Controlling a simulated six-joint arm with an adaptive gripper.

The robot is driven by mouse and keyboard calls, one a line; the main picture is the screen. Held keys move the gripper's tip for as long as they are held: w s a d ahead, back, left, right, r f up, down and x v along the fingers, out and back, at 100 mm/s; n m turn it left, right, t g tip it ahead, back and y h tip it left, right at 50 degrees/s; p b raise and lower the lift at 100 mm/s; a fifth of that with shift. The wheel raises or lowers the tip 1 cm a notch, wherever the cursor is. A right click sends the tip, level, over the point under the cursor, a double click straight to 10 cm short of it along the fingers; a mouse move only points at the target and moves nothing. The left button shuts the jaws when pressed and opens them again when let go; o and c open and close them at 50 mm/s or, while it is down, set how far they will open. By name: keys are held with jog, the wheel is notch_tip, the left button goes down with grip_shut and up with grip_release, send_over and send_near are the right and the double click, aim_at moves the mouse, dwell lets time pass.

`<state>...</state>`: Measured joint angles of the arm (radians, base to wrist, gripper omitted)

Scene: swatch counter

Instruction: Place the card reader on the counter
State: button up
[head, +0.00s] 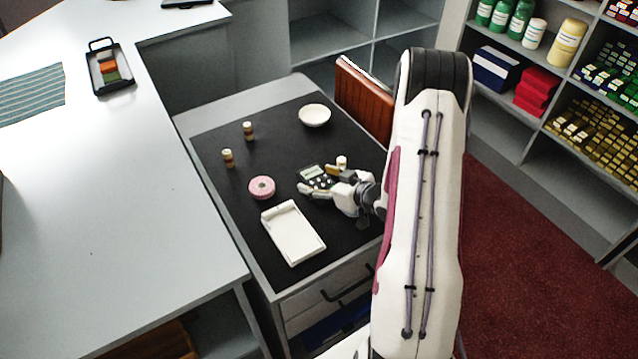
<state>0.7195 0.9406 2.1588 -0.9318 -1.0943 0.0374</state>
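The card reader (314,173) is a small dark device with a pale screen and light keys. It shows over the black top of a low cabinet (215,150). My gripper (320,180) comes from the right, with one pale finger along the reader's near side and the other by its far right side. The reader lies between the fingers. I cannot tell whether they press on it or whether it is lifted. The long white counter (120,210) runs along the left, with a broad bare surface.
On the black top are a white tray (293,232), a pink roll (262,187), a white bowl (314,115) and two small brown jars (228,158) (248,130). The counter holds a black tray (110,75) and a striped cloth (32,94). Shelves stand right.

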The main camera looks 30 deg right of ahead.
aim_at(320, 179)
jog(key=c, duration=1.1)
jog(key=shift+r, duration=0.15)
jog(key=shift+r, duration=4.9)
